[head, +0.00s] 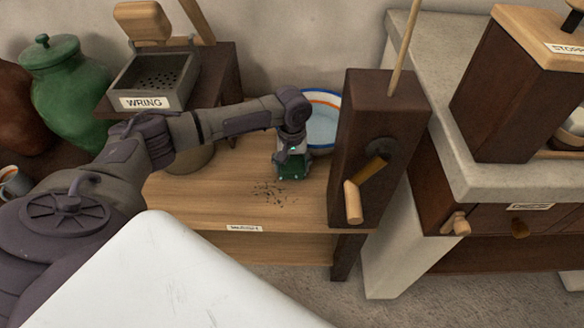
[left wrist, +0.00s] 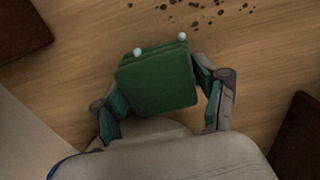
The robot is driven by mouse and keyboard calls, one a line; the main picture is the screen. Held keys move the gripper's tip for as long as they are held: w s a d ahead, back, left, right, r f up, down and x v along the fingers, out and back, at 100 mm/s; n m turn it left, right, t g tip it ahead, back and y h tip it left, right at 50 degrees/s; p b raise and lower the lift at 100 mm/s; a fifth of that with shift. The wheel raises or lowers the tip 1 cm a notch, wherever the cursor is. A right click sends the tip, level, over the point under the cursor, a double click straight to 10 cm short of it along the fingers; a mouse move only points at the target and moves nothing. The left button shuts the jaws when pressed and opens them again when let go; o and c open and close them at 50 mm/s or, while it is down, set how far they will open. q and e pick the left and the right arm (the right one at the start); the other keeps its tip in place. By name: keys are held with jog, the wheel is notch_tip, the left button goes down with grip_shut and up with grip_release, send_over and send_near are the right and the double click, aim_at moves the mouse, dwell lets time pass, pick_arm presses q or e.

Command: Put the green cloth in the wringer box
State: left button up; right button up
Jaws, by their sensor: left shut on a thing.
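The green cloth (left wrist: 158,78) is a small folded square between the fingers of my left gripper (left wrist: 160,46) in the left wrist view. In the head view my left gripper (head: 291,172) points down over the wooden bench, in front of the basin, shut on the cloth. Whether the cloth touches the bench is hard to tell. The wringer box (head: 148,102), grey and labelled WRING, stands left of the gripper on a dark stand. Its top is open, its perforated floor shows, and a wooden block (head: 142,20) is raised behind it. My right gripper is not in view.
A white basin with a blue rim (head: 324,120) sits behind the gripper. A dark wooden box with a crank (head: 380,135) stands to the right. Dark specks (head: 271,193) lie on the bench (head: 215,205). A green jar (head: 72,90) stands at far left.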

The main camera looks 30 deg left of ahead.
pick_arm(q)
jog(key=o, duration=1)
jog(key=shift+f, duration=0.1)
jog(key=shift+o, duration=0.2)
